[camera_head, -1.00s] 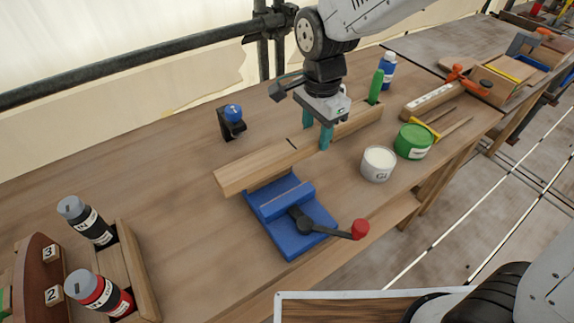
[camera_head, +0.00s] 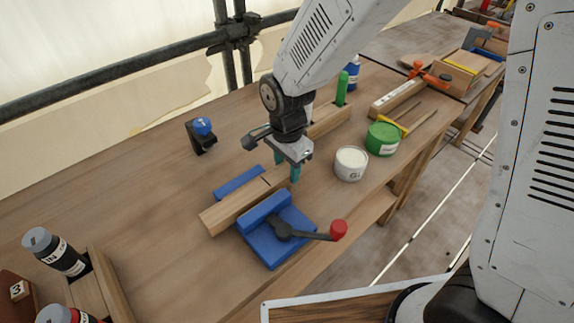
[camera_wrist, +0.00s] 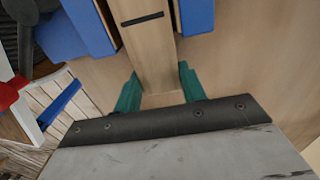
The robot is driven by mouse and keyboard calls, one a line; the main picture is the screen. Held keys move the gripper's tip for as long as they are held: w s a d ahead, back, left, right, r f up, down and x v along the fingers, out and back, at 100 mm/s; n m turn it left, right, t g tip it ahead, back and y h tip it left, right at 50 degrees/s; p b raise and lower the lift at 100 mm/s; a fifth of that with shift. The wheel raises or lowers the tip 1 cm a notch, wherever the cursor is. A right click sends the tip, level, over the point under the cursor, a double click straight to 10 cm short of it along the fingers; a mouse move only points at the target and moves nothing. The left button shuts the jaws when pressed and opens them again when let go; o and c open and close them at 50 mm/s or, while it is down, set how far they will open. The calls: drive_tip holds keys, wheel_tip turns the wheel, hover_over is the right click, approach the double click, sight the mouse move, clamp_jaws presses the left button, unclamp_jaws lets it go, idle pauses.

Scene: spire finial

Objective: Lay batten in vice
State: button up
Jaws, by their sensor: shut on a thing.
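The batten (camera_head: 228,212) is a pale wooden bar with a dark line across it. It lies lengthwise between the two blue jaws of the vice (camera_head: 272,248); whether it rests on the vice's bed is hidden. In the wrist view the batten (camera_wrist: 152,55) runs between the blue jaws, with narrow liners beside it. The vice's red-knobbed lever (camera_head: 338,230) points right. My gripper (camera_head: 287,167) is shut on the batten's right end, behind the vice in the head view. Its teal fingers (camera_wrist: 160,90) flank the batten in the wrist view.
A white tin (camera_head: 351,164) and a green tin (camera_head: 382,139) stand right of my gripper. A blue-topped black item (camera_head: 201,136) stands at the back. A wooden rack (camera_head: 98,290) with bottles is at the front left. The bench between is clear.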

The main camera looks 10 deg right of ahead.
drive_tip(key=o, duration=1.1)
wheel_tip(320, 180, up, 12)
drive_tip(key=shift+r, duration=0.15)
drive_tip(key=s+d+r+n, duration=0.3)
drive_tip(key=s+d+r, duration=0.1)
drive_tip(key=d, duration=0.3)
drive_tip(key=s+d+r+n, duration=0.2)
drive_tip(key=s+d+r, duration=0.2)
drive_tip(key=d, duration=0.2)
drive_tip(key=s+d+n, duration=0.2)
drive_tip(key=s, duration=0.2)
drive_tip(key=s+d+n, duration=0.2)
drive_tip(key=s+d, duration=0.1)
drive_tip(key=s+d+n+t, duration=0.1)
drive_tip(key=s+d+n, duration=0.1)
drive_tip(key=s, duration=0.2)
drive_tip(key=shift+s+d+r, duration=0.25)
drive_tip(key=shift+s+d, duration=0.05)
drive_tip(key=shift+d, duration=0.1)
